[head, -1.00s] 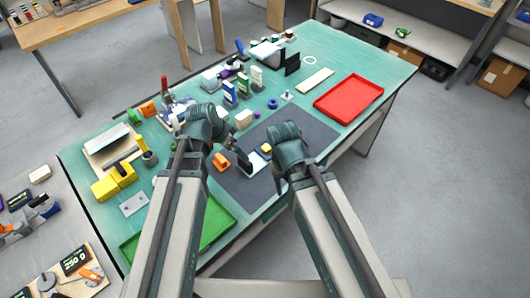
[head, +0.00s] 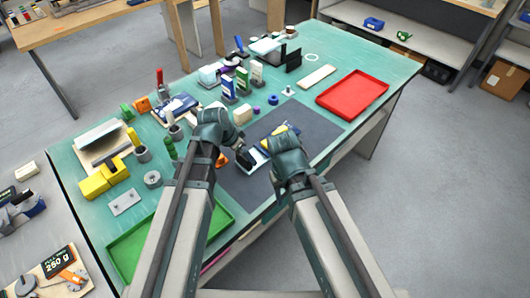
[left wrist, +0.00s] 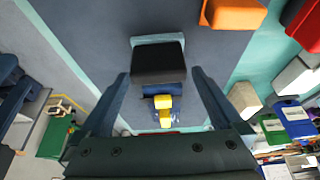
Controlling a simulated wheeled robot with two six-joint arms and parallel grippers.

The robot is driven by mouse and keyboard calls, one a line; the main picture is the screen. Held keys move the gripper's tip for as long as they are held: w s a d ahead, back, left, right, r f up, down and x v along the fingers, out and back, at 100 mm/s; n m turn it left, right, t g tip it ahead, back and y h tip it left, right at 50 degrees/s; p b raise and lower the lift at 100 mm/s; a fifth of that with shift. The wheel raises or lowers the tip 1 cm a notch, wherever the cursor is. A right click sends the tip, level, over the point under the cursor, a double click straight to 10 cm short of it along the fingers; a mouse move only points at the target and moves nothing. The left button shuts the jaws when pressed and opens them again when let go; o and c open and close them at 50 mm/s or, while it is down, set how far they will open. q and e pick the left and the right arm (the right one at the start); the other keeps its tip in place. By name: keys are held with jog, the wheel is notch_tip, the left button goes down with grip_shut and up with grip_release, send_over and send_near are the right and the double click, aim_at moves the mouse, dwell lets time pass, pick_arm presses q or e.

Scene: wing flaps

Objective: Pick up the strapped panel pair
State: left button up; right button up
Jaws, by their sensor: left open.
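In the left wrist view, a black block (left wrist: 158,62) with a pale panel edge (left wrist: 157,39) showing behind it lies ahead of my left gripper (left wrist: 161,76). A yellow piece (left wrist: 162,103) with blue parts sits beside the block. I cannot tell exactly which of these parts make up the strapped pair. The left fingers are open, one on each side of the block, and I see no contact. In the head view, the pale panel (head: 257,162) and the yellow piece (head: 279,131) show between my two arms on the dark mat. My right gripper (head: 286,150) is beside them; its fingertips are hidden.
A red tray (head: 352,96) lies at the right of the green table, and a green tray (head: 130,247) at the near left. An orange part (left wrist: 232,12) is near the left gripper. Bottles and blocks crowd the far side. The mat (head: 306,125) has bare room at the right.

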pick_arm(q)
jog(key=shift+b+x, duration=2.45)
jog(key=shift+x, duration=0.2)
pick_arm(e)
notch_tip(320, 180, down, 5)
jog(key=shift+r, duration=0.1)
pick_arm(q)
jog(key=shift+r, duration=0.1)
